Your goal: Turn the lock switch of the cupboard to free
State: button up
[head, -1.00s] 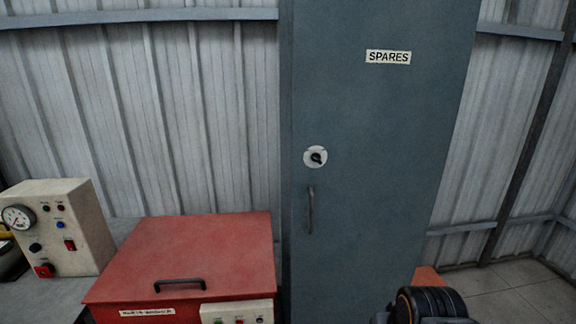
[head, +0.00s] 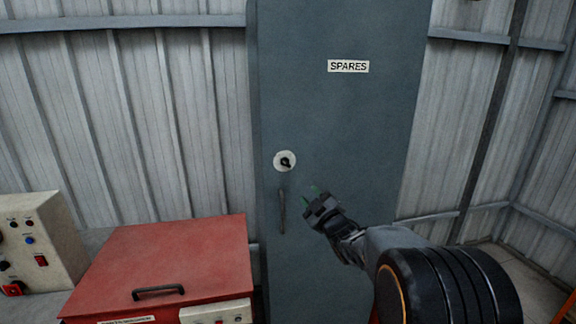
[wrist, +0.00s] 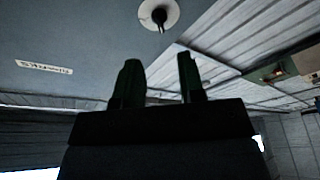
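The cupboard (head: 340,120) is a tall blue-grey cabinet with a SPARES label (head: 348,66). Its lock switch (head: 285,161) is a small black knob on a round white plate, above the vertical door handle (head: 282,211). The switch also shows at the top of the wrist view (wrist: 159,15). My gripper (head: 312,190) is in front of the door, below and right of the switch and apart from it. In the wrist view its two fingers (wrist: 157,78) stand apart with nothing between them.
A red chest (head: 165,262) with a black handle stands left of the cupboard. A beige control box (head: 38,245) with buttons is at the far left. Corrugated walls (head: 130,120) stand behind. Floor (head: 530,275) shows at the lower right.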

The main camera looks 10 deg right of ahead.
aim_at(287, 165)
jog(key=shift+n+t+y, duration=0.3)
jog(key=shift+n+y, duration=0.4)
jog(key=shift+y, duration=0.1)
jog(key=p+x, duration=0.2)
jog(key=x, duration=0.5)
jog(key=p+x, duration=0.3)
jog(key=x, duration=0.4)
jog(key=shift+a+r+p, duration=0.15)
jog(key=shift+r+p, duration=0.1)
jog(key=shift+p, duration=0.05)
jog(key=shift+c, duration=0.3)
grip_shut()
